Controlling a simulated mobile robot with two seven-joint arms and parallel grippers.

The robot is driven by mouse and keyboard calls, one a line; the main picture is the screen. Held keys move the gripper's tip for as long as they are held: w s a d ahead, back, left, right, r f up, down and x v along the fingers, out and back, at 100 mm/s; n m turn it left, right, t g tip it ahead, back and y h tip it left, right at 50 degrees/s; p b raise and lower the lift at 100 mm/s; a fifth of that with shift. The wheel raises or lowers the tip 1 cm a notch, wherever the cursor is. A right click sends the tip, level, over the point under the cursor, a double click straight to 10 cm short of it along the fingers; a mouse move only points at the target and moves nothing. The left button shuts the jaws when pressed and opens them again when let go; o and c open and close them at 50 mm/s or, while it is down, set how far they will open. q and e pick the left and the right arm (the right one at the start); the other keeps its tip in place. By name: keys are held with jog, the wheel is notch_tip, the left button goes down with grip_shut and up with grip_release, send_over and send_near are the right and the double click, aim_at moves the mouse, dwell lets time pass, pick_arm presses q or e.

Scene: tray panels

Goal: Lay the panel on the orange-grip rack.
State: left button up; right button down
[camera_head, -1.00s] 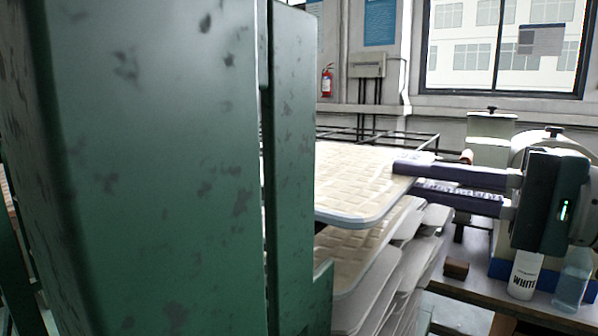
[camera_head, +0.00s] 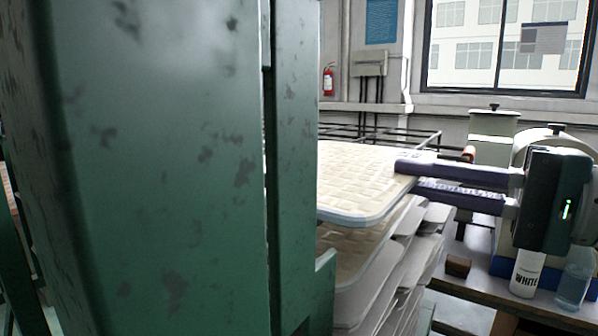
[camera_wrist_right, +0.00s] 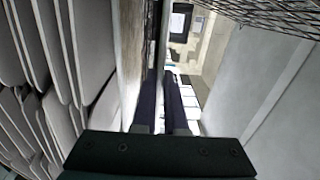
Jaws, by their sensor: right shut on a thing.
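The panel (camera_head: 362,185) is a beige quilted tray with a pale rounded rim. It lies nearly level, just above a stack of similar panels (camera_head: 385,285). My right gripper (camera_head: 410,175) is shut on its right edge, one finger above and one below. The gripper's dark fingers also show in the right wrist view (camera_wrist_right: 162,108). A thin dark-barred rack (camera_head: 425,137) stands behind the panel. A small orange piece (camera_head: 468,154) shows near its right end; I cannot tell whether it belongs to the rack. The panel's left part is hidden. My left gripper is not in view.
A large green metal body (camera_head: 170,170) fills the left half and blocks the view. A bench (camera_head: 480,284) at right carries a white bottle (camera_head: 526,272), a clear bottle (camera_head: 574,278) and pale canisters (camera_head: 494,125). In the right wrist view, wire mesh (camera_wrist_right: 285,14) shows at top right.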

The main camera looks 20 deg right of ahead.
jog(key=c, duration=0.9)
grip_release()
jog(key=shift+f+b, duration=0.4)
jog(key=b+v, duration=0.1)
jog(key=v, duration=0.6)
jog(key=shift+b, duration=0.35)
dwell(0.9)
dwell(0.4)
